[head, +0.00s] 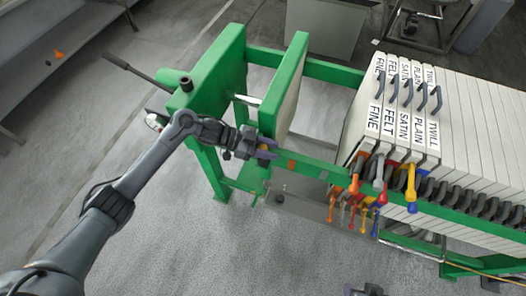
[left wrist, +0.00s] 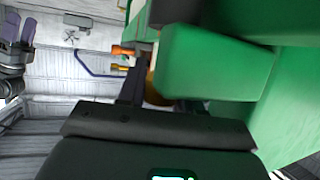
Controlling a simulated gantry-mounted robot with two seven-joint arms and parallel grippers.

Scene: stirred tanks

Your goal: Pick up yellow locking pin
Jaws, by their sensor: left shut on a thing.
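My left gripper (head: 262,149) is at the near side of the green filter-press frame, beside the near end of the green-edged plate (head: 290,85). It is shut on a small yellow-orange thing, which I take to be the yellow locking pin (left wrist: 153,90). In the left wrist view the pin shows between the dark fingers, close to a green block (left wrist: 215,62). Most of the pin is hidden by the fingers. A dark shape at the bottom edge of the head view may be my right gripper (head: 368,290); its jaws are not clear.
White plates labelled FINE, FELT, SATIN and PLAIN (head: 405,110) stand in a pack at the right. Coloured taps (head: 358,175) hang along their near side above a grey trough (head: 300,197). A green rail (head: 320,165) runs along the near side. Open floor lies in front.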

